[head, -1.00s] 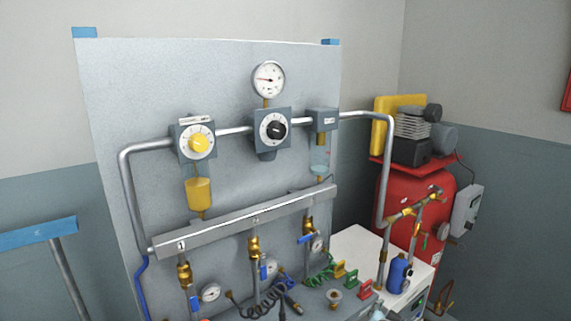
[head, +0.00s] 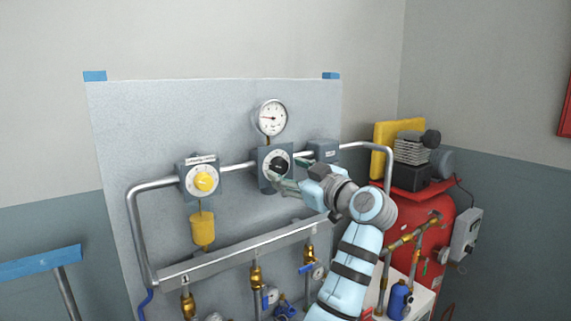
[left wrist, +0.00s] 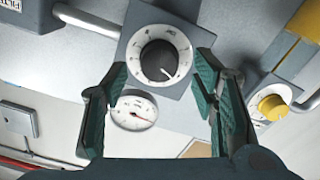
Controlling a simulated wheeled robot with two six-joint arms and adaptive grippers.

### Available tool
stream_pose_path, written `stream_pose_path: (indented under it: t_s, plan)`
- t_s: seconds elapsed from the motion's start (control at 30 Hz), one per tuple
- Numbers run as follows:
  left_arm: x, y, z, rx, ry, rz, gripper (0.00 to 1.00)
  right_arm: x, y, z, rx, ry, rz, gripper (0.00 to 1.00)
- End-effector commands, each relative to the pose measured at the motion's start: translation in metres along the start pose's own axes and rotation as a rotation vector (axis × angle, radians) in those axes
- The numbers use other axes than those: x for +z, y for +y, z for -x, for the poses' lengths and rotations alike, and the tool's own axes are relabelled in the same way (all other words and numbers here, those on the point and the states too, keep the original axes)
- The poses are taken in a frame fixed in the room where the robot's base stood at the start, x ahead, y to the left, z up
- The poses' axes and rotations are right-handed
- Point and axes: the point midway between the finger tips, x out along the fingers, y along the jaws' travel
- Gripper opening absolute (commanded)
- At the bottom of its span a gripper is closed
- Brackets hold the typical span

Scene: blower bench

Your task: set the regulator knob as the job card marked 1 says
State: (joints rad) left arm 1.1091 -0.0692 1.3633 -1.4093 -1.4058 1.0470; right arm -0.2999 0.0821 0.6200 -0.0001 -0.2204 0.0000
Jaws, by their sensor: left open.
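The regulator knob (head: 279,166) is black on a round white dial, on a grey block below a round gauge (head: 272,117). My left gripper (head: 279,180) is open and empty, just in front of the dial. In the left wrist view, which is turned over, the knob (left wrist: 158,60) shows between the two green-padded fingers of the left gripper (left wrist: 163,72). The fingers appear apart from the knob; the exact depth gap is unclear. The gauge (left wrist: 134,112) shows between them too. No job card is in view. My right gripper is not in view.
A yellow knob (head: 206,182) on a similar block sits to the left, with a yellow bowl (head: 203,229) below. Grey pipe (head: 238,168) joins the blocks. A manifold bar (head: 240,256) with a "1" label crosses below. A red tank (head: 419,232) stands right.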

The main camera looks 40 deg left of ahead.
Motion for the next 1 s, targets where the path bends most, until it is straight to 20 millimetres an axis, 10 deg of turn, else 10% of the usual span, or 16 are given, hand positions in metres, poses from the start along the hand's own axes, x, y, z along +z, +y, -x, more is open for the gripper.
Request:
stream_pose_path:
  t_s: [0.43,0.73,1.0]
  plan:
    - [0.002,0.000,-0.023,0.002,-0.002,-0.002,0.53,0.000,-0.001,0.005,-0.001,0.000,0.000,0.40]
    - [0.001,0.000,-0.023,0.002,-0.002,-0.003,0.07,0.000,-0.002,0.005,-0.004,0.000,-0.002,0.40]
    - [0.001,0.000,-0.023,0.002,-0.001,-0.022,0.05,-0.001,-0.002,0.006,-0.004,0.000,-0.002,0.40]
